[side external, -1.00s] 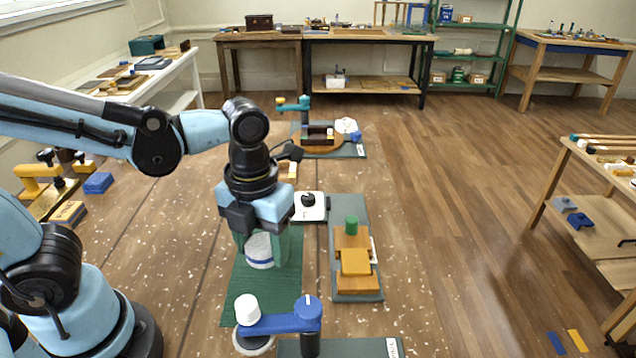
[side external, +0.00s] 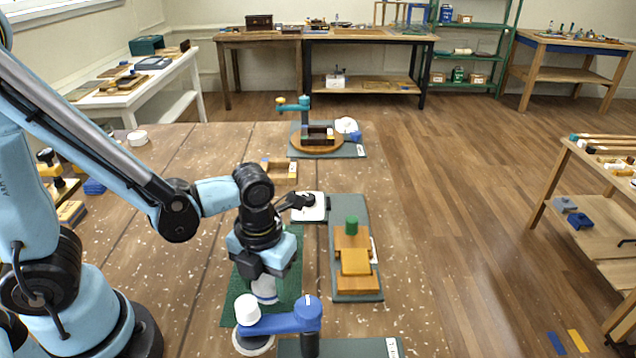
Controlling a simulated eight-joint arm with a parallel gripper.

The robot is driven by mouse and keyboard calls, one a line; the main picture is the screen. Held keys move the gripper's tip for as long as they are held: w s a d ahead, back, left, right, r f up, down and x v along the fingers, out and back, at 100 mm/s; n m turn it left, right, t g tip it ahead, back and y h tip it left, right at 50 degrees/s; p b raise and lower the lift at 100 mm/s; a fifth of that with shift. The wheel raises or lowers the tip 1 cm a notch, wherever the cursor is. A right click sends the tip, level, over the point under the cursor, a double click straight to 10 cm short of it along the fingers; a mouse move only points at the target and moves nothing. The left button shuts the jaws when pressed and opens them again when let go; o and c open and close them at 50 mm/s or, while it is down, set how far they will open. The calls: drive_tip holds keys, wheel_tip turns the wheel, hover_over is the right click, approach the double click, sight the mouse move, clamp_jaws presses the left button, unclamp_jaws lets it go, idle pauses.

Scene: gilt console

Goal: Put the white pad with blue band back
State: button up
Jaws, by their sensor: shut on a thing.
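The white pad with blue band (side external: 265,296) is under my gripper (side external: 264,284), over the green mat (side external: 291,284). My gripper is shut on it; the wrist hides most of the fingers and the pad's top. I cannot tell whether the pad touches the mat. A blue arm fixture (side external: 283,324) with a white knob stands just in front, with a white round base (side external: 253,345) below its left end.
A grey board (side external: 342,213) with orange blocks and a green knob lies to the right. A white box with a black knob (side external: 313,208) stands behind. A turntable fixture (side external: 318,140) is farther back. Bare tabletop (side external: 190,290) lies left of the mat.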

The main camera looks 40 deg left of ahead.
drive_tip(key=shift+f, duration=0.5)
drive_tip(key=o, duration=1)
drive_tip(key=shift+f, duration=0.1)
